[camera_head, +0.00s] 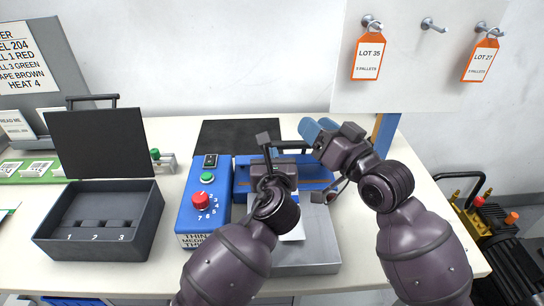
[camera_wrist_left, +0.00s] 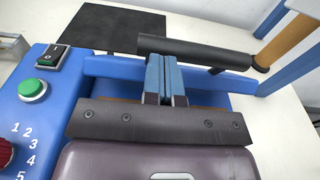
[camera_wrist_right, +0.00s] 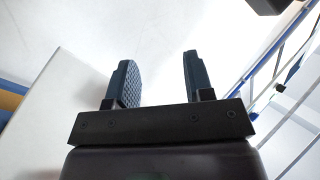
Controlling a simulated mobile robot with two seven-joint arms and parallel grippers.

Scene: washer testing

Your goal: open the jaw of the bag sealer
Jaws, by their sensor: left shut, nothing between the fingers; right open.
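The bag sealer (camera_head: 206,200) stands on the table in the middle of the head view, a blue body with a green button, a red numbered dial and a black handle bar (camera_wrist_left: 195,51). My left gripper (camera_wrist_left: 165,65) is shut and empty; in the left wrist view its fingertips are by the handle bar, over the blue bar (camera_wrist_left: 215,82) of the sealer. I cannot tell whether they touch. In the head view my left arm hides part of the jaw, so how far it is open is unclear. My right gripper (camera_head: 318,127) is open and empty, raised right of the handle.
An open black case (camera_head: 100,240) with numbered slots stands to the left. A dark mat (camera_head: 222,132) lies behind the sealer. A grey metal plate (camera_head: 318,245) is in front of it. Orange lot tags (camera_head: 368,57) hang on the back panel. A blue post (camera_head: 385,135) stands right.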

